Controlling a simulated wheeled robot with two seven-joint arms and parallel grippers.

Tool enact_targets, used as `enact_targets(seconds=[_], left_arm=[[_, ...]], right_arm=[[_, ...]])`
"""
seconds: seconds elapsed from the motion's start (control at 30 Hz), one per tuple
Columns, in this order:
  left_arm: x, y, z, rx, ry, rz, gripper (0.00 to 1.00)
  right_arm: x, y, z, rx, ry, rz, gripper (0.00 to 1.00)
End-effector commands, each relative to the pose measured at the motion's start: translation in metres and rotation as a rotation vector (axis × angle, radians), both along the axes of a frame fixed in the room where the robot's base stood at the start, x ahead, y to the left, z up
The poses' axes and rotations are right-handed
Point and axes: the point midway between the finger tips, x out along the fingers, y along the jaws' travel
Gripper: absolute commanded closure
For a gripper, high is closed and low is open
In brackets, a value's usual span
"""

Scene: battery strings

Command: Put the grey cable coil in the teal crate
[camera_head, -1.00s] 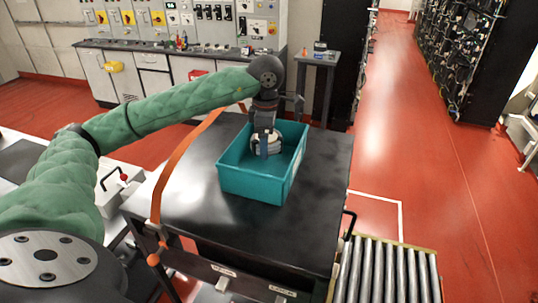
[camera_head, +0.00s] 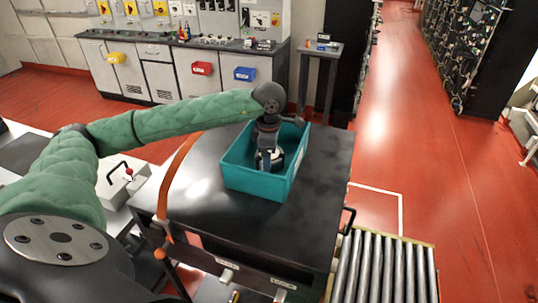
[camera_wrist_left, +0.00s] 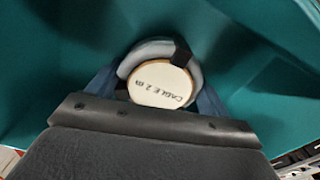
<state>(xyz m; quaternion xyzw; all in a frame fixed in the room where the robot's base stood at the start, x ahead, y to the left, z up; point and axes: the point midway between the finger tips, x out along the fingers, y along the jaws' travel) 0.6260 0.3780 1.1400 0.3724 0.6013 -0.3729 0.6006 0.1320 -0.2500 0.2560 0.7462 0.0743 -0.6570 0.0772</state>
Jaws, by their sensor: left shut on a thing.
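The teal crate (camera_head: 252,182) stands on the black table top, and its inner walls (camera_wrist_left: 60,60) fill most of the left wrist view. My left gripper (camera_head: 268,163) reaches down inside the crate and is shut on the grey cable coil (camera_head: 279,157). In the left wrist view the coil (camera_wrist_left: 148,48) sits between the two fingers, with a dark strap and a round pale tag reading "CABLE 2 m" (camera_wrist_left: 160,84). I cannot tell whether the coil touches the crate floor. My right gripper is not in view.
The black table top (camera_head: 318,195) is clear around the crate. An orange strap (camera_head: 172,185) hangs at its left side. A roller conveyor (camera_head: 382,268) lies at front right. Cabinets with control panels (camera_head: 155,70) stand behind.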

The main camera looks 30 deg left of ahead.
Motion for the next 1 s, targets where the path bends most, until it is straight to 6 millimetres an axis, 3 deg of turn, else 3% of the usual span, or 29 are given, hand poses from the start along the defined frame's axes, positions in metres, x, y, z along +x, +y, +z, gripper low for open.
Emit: enact_targets(seconds=[0.27, 0.3, 0.4, 0.8, 0.93, 1.0], left_arm=[[0.000, 0.000, -0.002, 0.000, -0.001, 0.000, 0.51], [0.000, 0.000, -0.002, 0.000, 0.000, 0.000, 0.19], [0.000, 0.000, -0.001, 0.000, 0.000, 0.000, 0.00], [0.000, 0.000, 0.002, 0.000, 0.000, 0.000, 0.00], [0.001, 0.000, 0.008, 0.000, -0.002, 0.001, 0.00], [0.001, 0.000, 0.014, 0.000, -0.002, 0.001, 0.00]], right_arm=[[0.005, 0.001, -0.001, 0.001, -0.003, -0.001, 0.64], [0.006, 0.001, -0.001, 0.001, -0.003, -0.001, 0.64], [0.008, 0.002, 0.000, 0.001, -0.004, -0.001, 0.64], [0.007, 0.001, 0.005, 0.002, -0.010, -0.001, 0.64], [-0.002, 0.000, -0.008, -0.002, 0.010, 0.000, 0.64], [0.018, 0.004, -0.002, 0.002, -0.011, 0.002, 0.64]])
